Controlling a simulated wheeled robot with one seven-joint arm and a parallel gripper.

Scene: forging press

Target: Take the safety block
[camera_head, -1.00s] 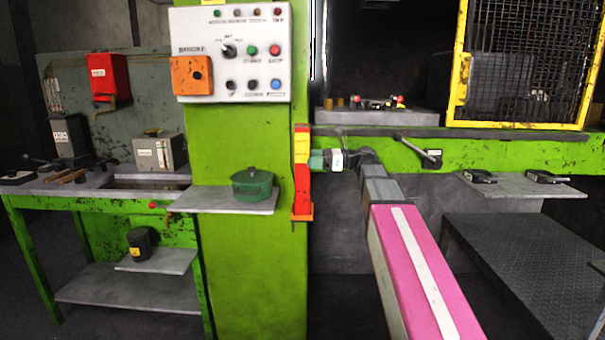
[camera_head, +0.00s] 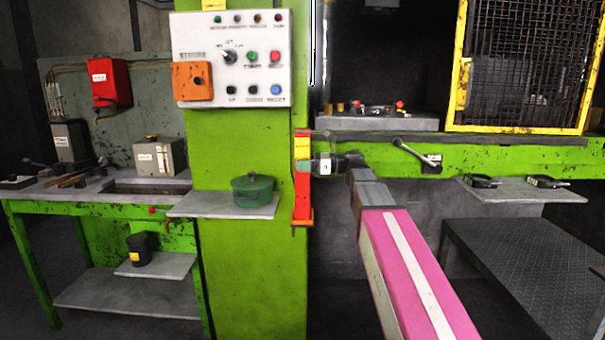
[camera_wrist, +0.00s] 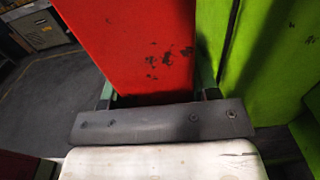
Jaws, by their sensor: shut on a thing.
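The safety block (camera_head: 302,198) is a tall red bar with a yellow band near its top. It stands upright against the edge of the green press column, in an orange-red bracket (camera_head: 303,221) at its foot. My gripper (camera_head: 308,165) reaches it from the right and is shut on its upper part. In the wrist view the red face of the block (camera_wrist: 135,40) fills the space between the two fingers of my gripper (camera_wrist: 156,85). The block's lower end and how it sits in the bracket cannot be made out clearly.
The control panel (camera_head: 232,58) with an orange box hangs on the column above left. A green pot (camera_head: 252,189) stands on a small shelf left of the block. The press bed (camera_head: 480,154) and a yellow mesh guard (camera_head: 525,65) are at the right.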

